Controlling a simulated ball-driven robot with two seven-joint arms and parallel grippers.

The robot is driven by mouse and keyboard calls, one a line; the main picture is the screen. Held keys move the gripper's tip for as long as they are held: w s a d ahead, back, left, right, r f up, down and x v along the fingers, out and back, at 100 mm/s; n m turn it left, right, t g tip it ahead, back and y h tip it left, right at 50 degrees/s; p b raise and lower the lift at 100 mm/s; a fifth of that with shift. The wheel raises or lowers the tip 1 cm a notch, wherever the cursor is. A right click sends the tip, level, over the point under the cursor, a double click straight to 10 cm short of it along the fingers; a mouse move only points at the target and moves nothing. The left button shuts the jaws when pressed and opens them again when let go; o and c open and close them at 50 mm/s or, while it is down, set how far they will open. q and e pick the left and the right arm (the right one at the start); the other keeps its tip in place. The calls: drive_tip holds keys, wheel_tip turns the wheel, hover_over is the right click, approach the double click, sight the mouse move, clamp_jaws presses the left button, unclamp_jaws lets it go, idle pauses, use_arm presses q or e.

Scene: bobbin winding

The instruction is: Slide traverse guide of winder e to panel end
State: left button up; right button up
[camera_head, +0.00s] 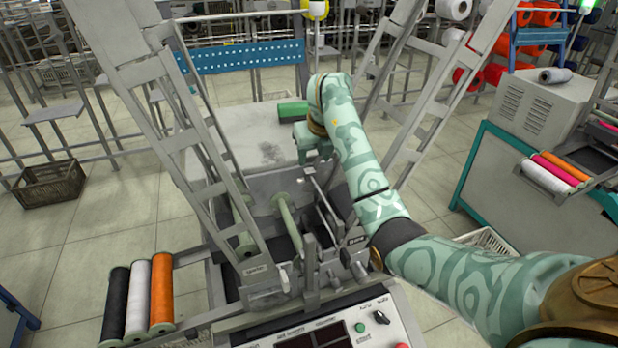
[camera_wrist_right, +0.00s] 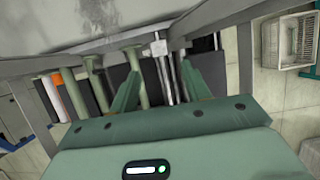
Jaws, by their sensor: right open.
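The winder (camera_head: 255,225) stands in the middle of the head view, with its control panel (camera_head: 330,330) at the near end and a grey housing (camera_head: 255,140) at the far end. In the wrist view a small metal block (camera_wrist_right: 158,47), which looks like the traverse guide, sits on shiny rods (camera_wrist_right: 165,80) close to the grey housing. My right gripper (camera_head: 314,150) is above the housing end of the rods. In the wrist view its open fingers (camera_wrist_right: 160,85) straddle the rods, with the block just beyond the tips. My left gripper is out of view.
Pale green rollers (camera_head: 287,222) run beside the rods. Slanted grey frames (camera_head: 215,150) rise on both sides of the winder. Another machine (camera_head: 530,110) stands at right.

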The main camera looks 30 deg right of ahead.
sight(311, 172)
drive_tip(key=b+x, duration=0.2)
drive_tip(key=x, duration=0.5)
drive_tip(key=shift+b, duration=0.35)
drive_tip(key=shift+r, duration=0.1)
